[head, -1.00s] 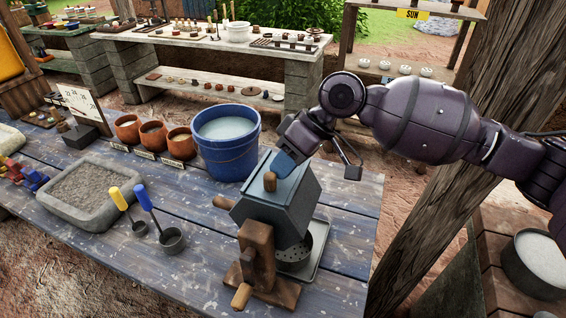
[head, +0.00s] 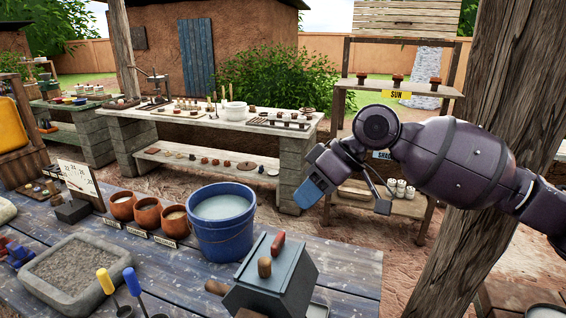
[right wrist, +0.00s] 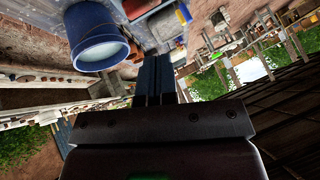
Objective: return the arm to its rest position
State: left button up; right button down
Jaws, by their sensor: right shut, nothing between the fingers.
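My right arm comes in from the right in the head view. Its gripper (head: 308,194), with blue-tipped fingers, is in the air above and behind the grey box-shaped device (head: 278,275), apart from it. The fingers are shut and empty. They also show closed together in the right wrist view (right wrist: 154,78). The device has a wooden knob (head: 265,267) and a red handle (head: 278,243) on top. Its lower part is cut off by the frame edge. My left gripper is not in view.
A blue bucket (head: 222,225) of pale liquid stands left of the gripper, near several clay pots (head: 148,215). A thick wooden post (head: 465,180) rises behind the arm. A shelf with a SUN sign (head: 396,95) is behind. Ground between benches looks open.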

jog(key=w+a+r+t+y, duration=0.1)
jog(key=w+r+t+y, duration=0.2)
jog(key=w+t, duration=0.55)
jog(key=s+d+f+m+t+h, duration=0.35)
jog(key=d+f, duration=0.35)
jog(key=f, duration=0.5)
jog(key=s+d+f+m+t+h, duration=0.4)
jog(key=d+f, duration=0.3)
jog(key=f, duration=0.5)
jog(key=s+d+f+m+g+h, duration=0.1)
jog(key=s+d+f, duration=0.3)
jog(key=s+f, duration=0.5)
jog(key=s+d+f+m+g+h, duration=0.2)
jog(key=s+d+f+g, duration=0.1)
jog(key=s+f, duration=0.7)
jog(key=s+d, duration=0.1)
jog(key=s, duration=0.3)
jog(key=shift+s+f+g+h, duration=0.2)
jog(key=shift+g+h, duration=0.1)
jog(key=shift+h, duration=0.05)
